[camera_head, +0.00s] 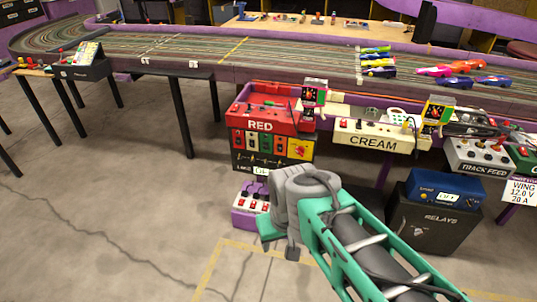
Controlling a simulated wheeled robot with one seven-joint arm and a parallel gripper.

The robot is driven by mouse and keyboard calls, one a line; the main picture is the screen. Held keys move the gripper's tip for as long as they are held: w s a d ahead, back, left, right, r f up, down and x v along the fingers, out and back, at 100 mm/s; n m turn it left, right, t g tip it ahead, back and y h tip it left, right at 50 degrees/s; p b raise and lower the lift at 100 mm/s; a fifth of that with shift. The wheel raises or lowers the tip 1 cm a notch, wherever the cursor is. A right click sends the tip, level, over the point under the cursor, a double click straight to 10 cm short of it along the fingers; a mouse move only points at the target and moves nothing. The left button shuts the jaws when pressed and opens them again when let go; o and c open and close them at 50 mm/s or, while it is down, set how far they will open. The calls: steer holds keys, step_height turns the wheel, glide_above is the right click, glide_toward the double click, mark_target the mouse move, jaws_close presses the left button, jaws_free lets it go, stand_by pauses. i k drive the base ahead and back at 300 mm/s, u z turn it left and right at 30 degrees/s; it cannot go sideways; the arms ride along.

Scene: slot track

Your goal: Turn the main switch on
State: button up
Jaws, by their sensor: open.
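I cannot tell for sure which control is the main switch. A purple box (244,216) with several red rocker switches stands on the floor just left of my gripper, partly hidden by my wrist. A grey box labelled TRACK FEED (482,165) with red-topped controls is mounted at the right under the track edge. A blue unit (443,189) with a white OFF label sits on the black RELAYS box (432,228). My gripper (281,243) is open, with nothing seen in it, low in front of the purple box and apart from these right-hand boxes.
The RED control box (262,120) and the CREAM panel (372,138) sit along the purple track edge. Several toy cars (377,62) stand on the track (190,52). Black table legs (182,120) stand at the left. The concrete floor at the lower left is clear.

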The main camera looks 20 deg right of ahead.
mark_target(300, 150)
steer(key=u, duration=0.5)
steer(key=k, duration=0.6)
steer(key=u, duration=0.95)
steer(key=i, duration=1.2)
steer(key=z, duration=0.9)
